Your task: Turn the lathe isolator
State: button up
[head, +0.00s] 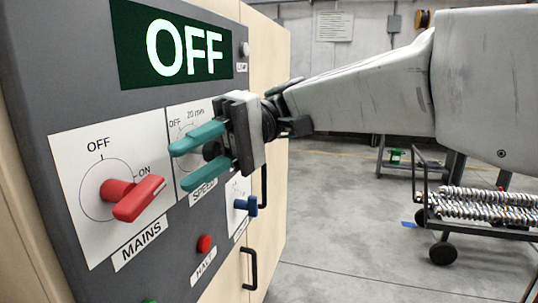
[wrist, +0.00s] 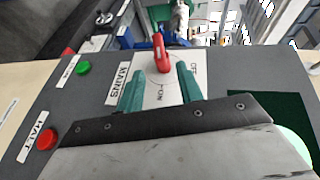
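The MAINS isolator is a red handle (head: 132,195) on a white plate (head: 88,225) at the left of the dark panel. Its plate is marked OFF at the top and ON at the right. In the head view the handle's bar points right, below the ON mark. In the wrist view the handle (wrist: 160,52) stands beyond the fingertips, centred between them. My gripper (head: 180,166) has teal fingers spread apart with nothing between them. It is right of the handle, in front of the SPEED plate, and apart from the handle. It also shows in the wrist view (wrist: 161,76).
A green display (head: 180,48) above reads OFF. The black SPEED knob (head: 210,151) is partly hidden behind my fingers. A blue handle (head: 246,205), a red HALT button (head: 205,243) and a green button (wrist: 83,68) are nearby. A cart of metal parts (head: 480,208) stands at right.

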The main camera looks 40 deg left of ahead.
aim_at(150, 198)
jog(key=s+d+r+m+y, duration=0.3)
jog(key=s+d+r+y, duration=0.5)
jog(key=s, duration=0.1)
jog(key=w+f+m+t+y, duration=0.4)
jog(key=f+m+t+y, duration=0.4)
jog(key=f+y, duration=0.15)
jog(key=shift+h, duration=0.45)
jog(key=x, duration=0.7)
jog(key=shift+w+a+f, duration=0.15)
jog(key=shift+a, duration=0.1)
